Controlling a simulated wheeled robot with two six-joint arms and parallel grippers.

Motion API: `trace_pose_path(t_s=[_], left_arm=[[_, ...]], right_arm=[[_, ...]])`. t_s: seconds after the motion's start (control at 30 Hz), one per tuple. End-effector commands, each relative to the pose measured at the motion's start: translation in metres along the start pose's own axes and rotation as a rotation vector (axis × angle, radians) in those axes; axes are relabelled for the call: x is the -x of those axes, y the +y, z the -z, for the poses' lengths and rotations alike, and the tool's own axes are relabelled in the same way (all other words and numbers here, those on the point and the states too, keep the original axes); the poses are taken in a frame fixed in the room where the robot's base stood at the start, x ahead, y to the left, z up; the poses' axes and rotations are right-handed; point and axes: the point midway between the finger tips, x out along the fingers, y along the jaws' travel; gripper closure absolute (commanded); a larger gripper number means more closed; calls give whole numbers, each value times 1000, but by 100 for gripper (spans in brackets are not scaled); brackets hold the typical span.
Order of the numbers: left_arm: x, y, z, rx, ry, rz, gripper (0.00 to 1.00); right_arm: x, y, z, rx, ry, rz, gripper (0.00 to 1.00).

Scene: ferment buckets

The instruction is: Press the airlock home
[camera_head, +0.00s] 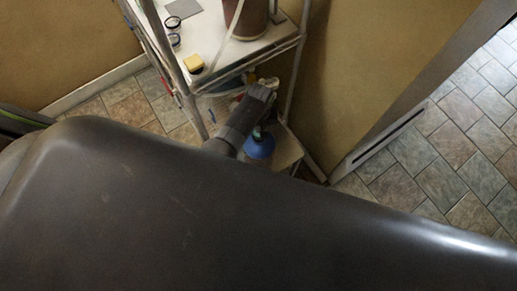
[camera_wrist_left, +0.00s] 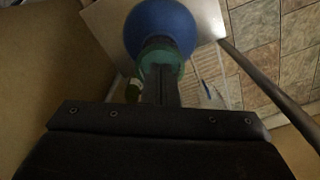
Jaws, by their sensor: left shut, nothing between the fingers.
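My left gripper (camera_head: 257,127) reaches down at the shelf rack in the head view. In the left wrist view its dark fingers (camera_wrist_left: 160,48) are shut together with nothing between them. Their tips overlap a green ring-like part (camera_wrist_left: 161,66) and a round blue thing (camera_wrist_left: 163,22). The blue thing also shows under the gripper in the head view (camera_head: 260,149). I cannot tell whether the fingers touch either. A brown bucket (camera_head: 247,22) stands on the upper shelf, its top cut off by the frame. I cannot make out the airlock for certain. My right gripper is not in view.
Rack posts flank the gripper closely. A wall (camera_head: 345,70) stands to the right, with tiled floor beyond. My own dark body hides the foreground.

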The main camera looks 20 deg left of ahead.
Motion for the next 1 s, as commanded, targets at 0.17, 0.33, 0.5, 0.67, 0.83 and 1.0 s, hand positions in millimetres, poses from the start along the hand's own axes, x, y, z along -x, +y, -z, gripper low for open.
trace_pose_path(t_s=[0.17,0.33,0.5,0.67,0.83,1.0], left_arm=[[-4,0,0,0,0,0,100],[-8,0,0,0,0,0,100],[-11,0,0,0,0,0,100],[-14,0,0,0,0,0,100],[-18,0,0,0,0,0,100],[-21,0,0,0,0,0,100]], right_arm=[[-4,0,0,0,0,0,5],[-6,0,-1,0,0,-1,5],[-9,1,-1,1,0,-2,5],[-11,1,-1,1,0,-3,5],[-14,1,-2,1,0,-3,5],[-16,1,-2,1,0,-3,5]])
